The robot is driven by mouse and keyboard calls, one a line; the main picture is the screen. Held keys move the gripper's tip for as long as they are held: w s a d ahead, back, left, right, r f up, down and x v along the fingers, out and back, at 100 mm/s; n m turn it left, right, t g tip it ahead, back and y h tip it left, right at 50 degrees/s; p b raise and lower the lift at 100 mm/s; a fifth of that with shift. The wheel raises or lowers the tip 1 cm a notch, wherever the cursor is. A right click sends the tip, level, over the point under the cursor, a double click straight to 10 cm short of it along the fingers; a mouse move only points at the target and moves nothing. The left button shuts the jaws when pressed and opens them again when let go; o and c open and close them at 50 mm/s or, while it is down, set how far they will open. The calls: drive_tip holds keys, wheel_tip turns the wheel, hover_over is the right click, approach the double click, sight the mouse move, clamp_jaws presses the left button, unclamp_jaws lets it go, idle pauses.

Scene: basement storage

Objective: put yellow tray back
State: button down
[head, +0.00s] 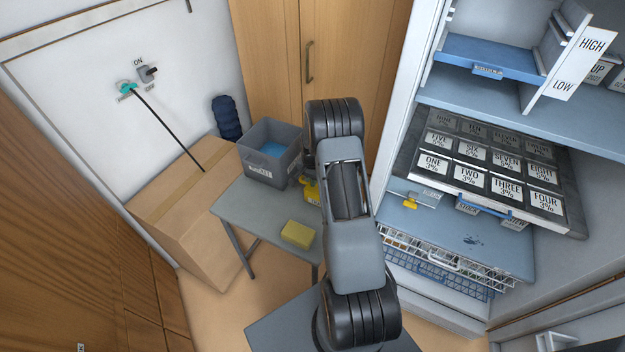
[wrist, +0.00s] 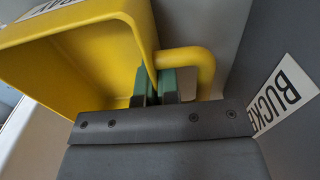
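The yellow tray (wrist: 85,50) fills the upper left of the wrist view. It is open-topped and tilted in the picture, with a rounded handle (wrist: 205,65) on its right side and a white label partly visible at the top. My gripper (wrist: 156,84) has its two green fingers close together at the tray's side wall beside the handle, apparently shut on that wall. In the head view, part of the yellow tray (head: 310,190) shows next to the grey bucket, partly hidden by my arm. My fingertips are hidden there.
The grey labelled bucket (head: 270,155) with blue contents stands on a small grey table (head: 240,208), beside a yellow sponge (head: 297,234). A cardboard box (head: 185,215) is left. Shelving at right holds a labelled weight rack (head: 480,175), a blue drawer (head: 490,58) and a wire basket (head: 440,262).

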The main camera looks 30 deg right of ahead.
drive_tip(key=shift+f, duration=0.2)
drive_tip(key=c, duration=1.4)
unclamp_jaws()
drive_tip(key=shift+o, duration=0.2)
drive_tip(key=shift+r, duration=0.1)
